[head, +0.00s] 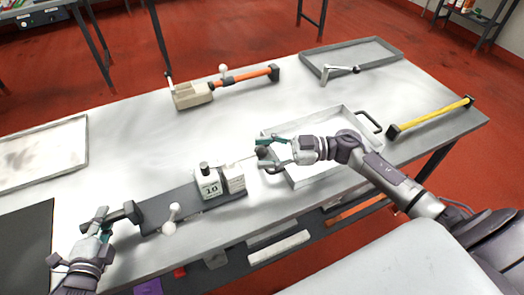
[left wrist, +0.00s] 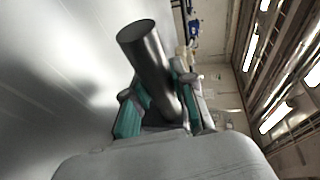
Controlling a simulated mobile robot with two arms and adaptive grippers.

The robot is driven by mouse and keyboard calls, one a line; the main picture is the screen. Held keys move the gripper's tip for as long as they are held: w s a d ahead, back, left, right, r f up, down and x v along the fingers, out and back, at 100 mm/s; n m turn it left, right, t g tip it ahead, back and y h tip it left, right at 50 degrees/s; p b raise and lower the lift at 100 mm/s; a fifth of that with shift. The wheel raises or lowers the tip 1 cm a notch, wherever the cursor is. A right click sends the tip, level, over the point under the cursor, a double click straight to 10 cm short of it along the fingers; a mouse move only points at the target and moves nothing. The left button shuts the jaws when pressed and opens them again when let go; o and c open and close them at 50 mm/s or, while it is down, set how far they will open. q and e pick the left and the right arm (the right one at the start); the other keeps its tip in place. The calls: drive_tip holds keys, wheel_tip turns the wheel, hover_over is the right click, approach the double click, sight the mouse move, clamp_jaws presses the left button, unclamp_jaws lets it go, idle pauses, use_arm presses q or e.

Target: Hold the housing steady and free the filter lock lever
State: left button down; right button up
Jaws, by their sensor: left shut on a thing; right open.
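The housing is a long dark grey base (head: 190,207) near the table's front edge, with white blocks on it, one marked 10 (head: 208,184). A dark bar handle (head: 125,214) sits at its left end. My left gripper (head: 101,222) is shut on this handle; the left wrist view shows the dark cylinder (left wrist: 148,62) between the teal fingers. My right gripper (head: 268,152) is open at the housing's right end, its fingers around or beside a dark knob (head: 262,152); contact is unclear. A short pale lever with a round knob (head: 170,219) stands at the base's front. Which part is the lock lever is unclear.
A white tray (head: 345,117) lies behind my right gripper. A grey tray (head: 352,50), an orange-handled tool (head: 245,78) and a yellow bar (head: 430,116) lie farther back. A tray (head: 40,157) and a black mat (head: 22,240) are at left. The table's middle is clear.

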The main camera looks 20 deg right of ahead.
drive_tip(key=shift+w+a, duration=0.2)
drive_tip(key=shift+a, duration=0.25)
drive_tip(key=shift+c, duration=0.2)
clamp_jaws()
